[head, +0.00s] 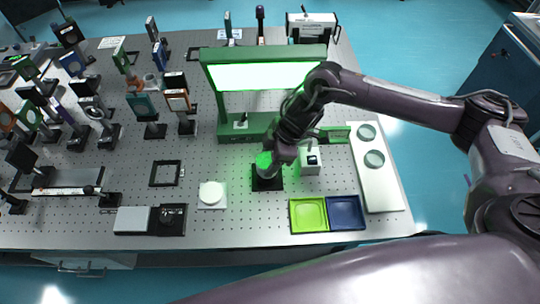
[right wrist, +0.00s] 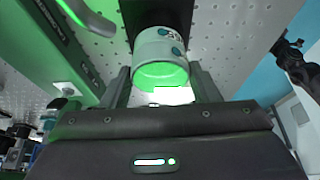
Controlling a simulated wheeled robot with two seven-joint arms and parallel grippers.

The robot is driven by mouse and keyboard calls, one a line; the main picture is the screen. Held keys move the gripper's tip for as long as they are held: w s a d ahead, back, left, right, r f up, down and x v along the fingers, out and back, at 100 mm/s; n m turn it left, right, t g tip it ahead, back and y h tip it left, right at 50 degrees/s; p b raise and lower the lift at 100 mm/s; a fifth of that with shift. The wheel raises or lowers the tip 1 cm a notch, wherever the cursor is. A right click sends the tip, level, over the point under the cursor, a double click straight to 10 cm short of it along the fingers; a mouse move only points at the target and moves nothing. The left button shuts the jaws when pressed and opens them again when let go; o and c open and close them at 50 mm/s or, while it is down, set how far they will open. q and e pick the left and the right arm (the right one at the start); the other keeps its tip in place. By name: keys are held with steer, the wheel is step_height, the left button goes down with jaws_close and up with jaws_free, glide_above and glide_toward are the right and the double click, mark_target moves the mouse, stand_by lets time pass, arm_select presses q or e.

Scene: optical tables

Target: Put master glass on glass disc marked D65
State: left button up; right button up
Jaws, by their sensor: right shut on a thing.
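My right gripper (head: 276,158) points down over the middle of the table. In the right wrist view its two fingers (right wrist: 163,88) are on either side of a pale cylindrical glass (right wrist: 160,50) with teal marks, and it is shut on this glass. The glass, which I take for the master glass, also shows in the head view (head: 264,161), lit green, at a black square base (head: 267,184); I cannot tell whether it touches the base. Two round glass discs (head: 366,132) (head: 374,159) lie on a white tray. No D65 marking is readable. My left gripper is not in view.
A green light frame (head: 225,125) stands behind the gripper. A white box (head: 310,165) is close to its right. Green (head: 309,214) and blue (head: 346,212) trays lie in front, and a white disc (head: 211,194) lies left. Optical mounts crowd the left.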

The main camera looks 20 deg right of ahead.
steer(key=shift+f, duration=0.15)
steer(key=o, duration=1.1)
steer(key=shift+d+r, duration=0.1)
steer(key=shift+r, duration=0.35)
steer(key=b+v, duration=0.2)
steer(key=v, duration=0.9)
steer(key=shift+s+d+r, duration=0.1)
steer(key=shift+d+r, duration=0.05)
steer(key=shift+r, duration=0.05)
